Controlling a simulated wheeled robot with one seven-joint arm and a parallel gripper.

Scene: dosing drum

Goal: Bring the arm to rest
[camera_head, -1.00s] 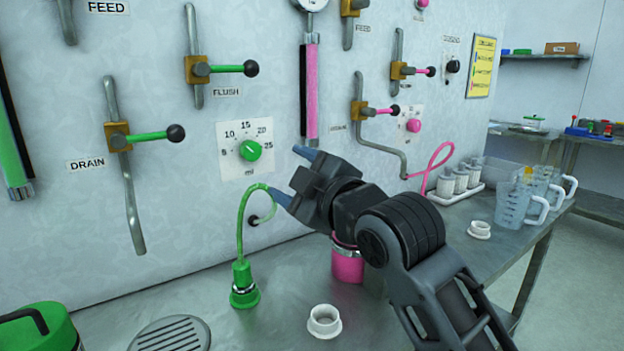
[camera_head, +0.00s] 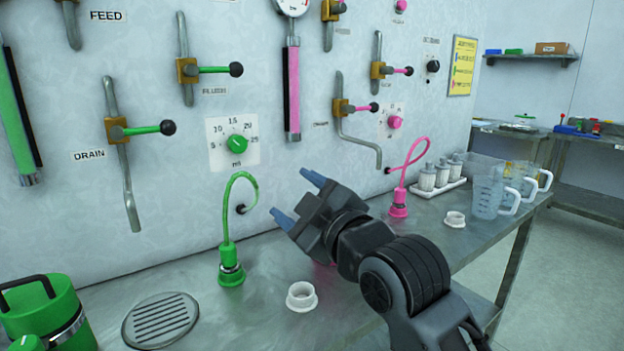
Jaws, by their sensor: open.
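My gripper (camera_head: 296,198) is open and empty in the middle of the head view. Its two blue-tipped fingers point up and left toward the wall panel, apart from each other. It is to the right of the green dosing spout (camera_head: 231,262) and in front of the panel, with no visible contact.
A white collar (camera_head: 301,297) stands on the steel bench below my gripper. A drain grate (camera_head: 160,320) and a green drum (camera_head: 43,312) are at the left. A pink spout (camera_head: 398,205), another white collar (camera_head: 455,219) and clear jugs (camera_head: 490,196) stand at the right.

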